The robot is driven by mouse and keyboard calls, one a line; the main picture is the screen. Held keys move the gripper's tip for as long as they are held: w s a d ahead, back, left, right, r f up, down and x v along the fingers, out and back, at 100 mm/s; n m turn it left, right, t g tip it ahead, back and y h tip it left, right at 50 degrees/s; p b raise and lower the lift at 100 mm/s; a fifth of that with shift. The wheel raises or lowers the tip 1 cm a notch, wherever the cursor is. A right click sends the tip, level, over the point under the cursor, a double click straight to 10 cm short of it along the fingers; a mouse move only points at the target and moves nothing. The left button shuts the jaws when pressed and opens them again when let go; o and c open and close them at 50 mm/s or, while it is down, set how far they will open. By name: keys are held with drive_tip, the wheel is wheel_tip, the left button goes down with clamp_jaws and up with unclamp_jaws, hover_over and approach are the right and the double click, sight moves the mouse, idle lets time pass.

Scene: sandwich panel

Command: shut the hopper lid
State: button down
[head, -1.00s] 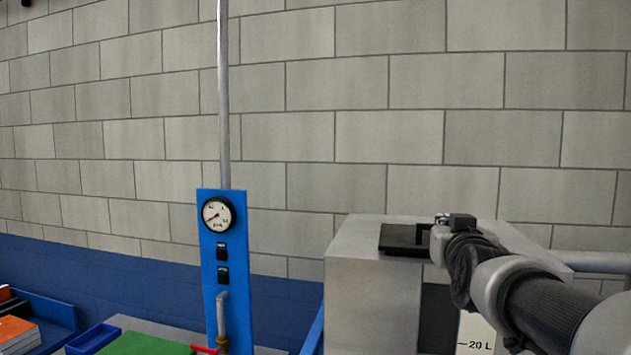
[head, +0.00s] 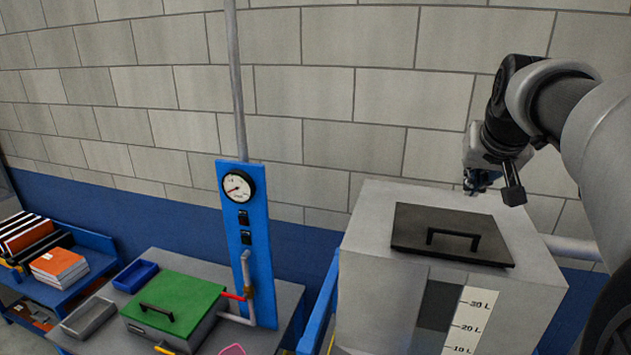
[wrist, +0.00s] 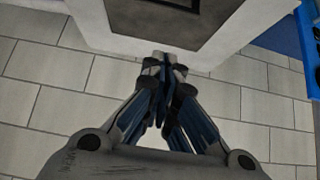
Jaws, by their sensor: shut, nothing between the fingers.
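The hopper (head: 385,270) is a pale grey box with a litre scale on its front. Its dark lid (head: 415,240), with a black bar handle (head: 455,238), lies flat on the top, and I see no gap under it. The wrist view shows part of the dark lid (wrist: 190,8) at its top edge. My gripper (head: 472,188) is shut and empty, above the far edge of the hopper top and apart from the lid. Its fingertips meet in the wrist view (wrist: 166,64), beside the hopper's pale top.
A blue gauge panel (head: 248,260) with a pipe stands left of the hopper. A green-lidded box (head: 185,290), a blue tray (head: 135,276) and a grey tray (head: 90,316) sit on the bench. A block wall (head: 330,90) rises close behind.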

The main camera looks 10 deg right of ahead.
drive_tip(key=p, duration=0.1)
hover_over(454, 230)
drive_tip(key=f, duration=0.7)
drive_tip(key=shift+w+d+f, duration=0.2)
drive_tip(key=shift+w+f, duration=0.05)
drive_tip(key=shift+f, duration=0.1)
wheel_tip(454, 230, down, 2)
drive_tip(key=shift+s+f, duration=0.1)
drive_tip(key=shift+f, duration=0.05)
drive_tip(key=shift+s+a+f, duration=0.15)
drive_tip(key=shift+f, duration=0.5)
